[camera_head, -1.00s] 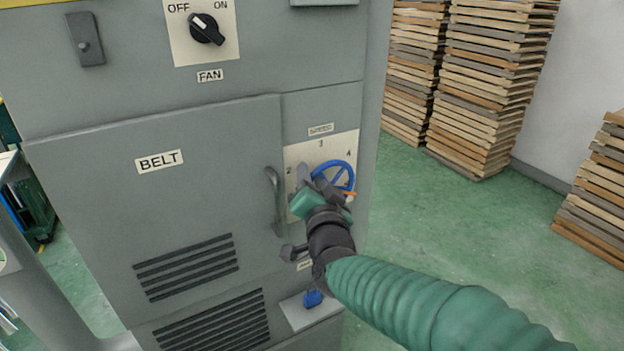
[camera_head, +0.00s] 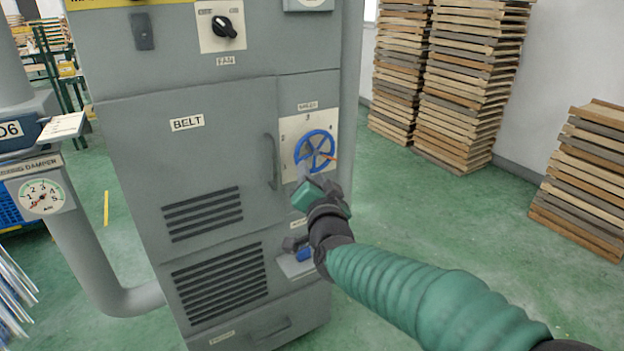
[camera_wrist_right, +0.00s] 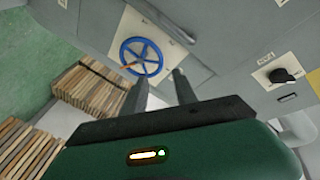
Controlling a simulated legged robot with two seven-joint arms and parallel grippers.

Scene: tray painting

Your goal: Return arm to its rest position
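My right arm comes in from the lower right in a green ribbed sleeve. My right gripper (camera_head: 308,182) is in front of the grey cabinet (camera_head: 240,100), just below the blue handwheel (camera_head: 315,150) in the head view. In the right wrist view its two dark fingers (camera_wrist_right: 160,88) stand apart with nothing between them, and the blue handwheel (camera_wrist_right: 141,56) lies beyond them, clear of the fingers. The wheel sits on a pale numbered plate and has an orange pointer. My left gripper is not in view.
The cabinet has a BELT door with a handle (camera_head: 271,162), a FAN knob (camera_head: 224,27) and a blue-and-dark fitting (camera_head: 303,252) low down. Stacked wooden trays (camera_head: 470,80) stand behind, with another stack (camera_head: 585,180) at right. A pipe and gauge (camera_head: 42,197) are at left. Green floor between is clear.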

